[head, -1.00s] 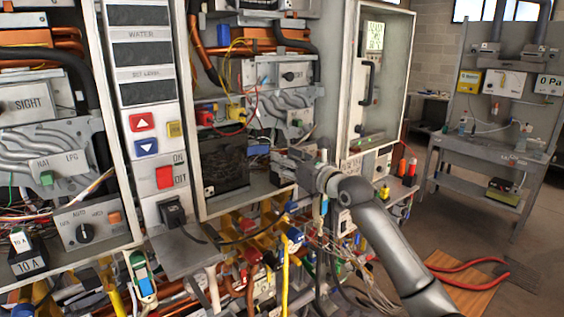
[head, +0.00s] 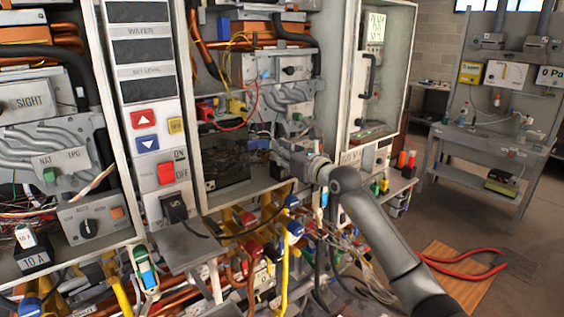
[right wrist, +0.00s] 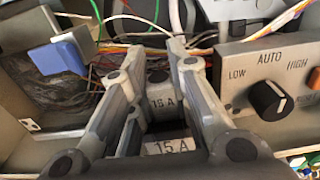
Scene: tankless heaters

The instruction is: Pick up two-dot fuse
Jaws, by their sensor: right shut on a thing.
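My right gripper (head: 272,150) reaches into the lower right bay of the heater cabinet in the head view. In the right wrist view its two fingers (right wrist: 158,85) stand on either side of a grey fuse (right wrist: 161,102) marked 15 A and are shut on it. The fuse is directly above or in a dark holder (right wrist: 168,148) labelled 15 A; I cannot tell whether it is still seated. No dots can be made out on it. The gripper hides it in the head view. My left gripper is out of view.
A control plate with a black knob (right wrist: 270,98) stands close right of the fingers. A blue connector (right wrist: 62,54) and loose wires lie to the left and behind. Another fuse (head: 26,238) sits in a 10 A holder (head: 33,260) at far left.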

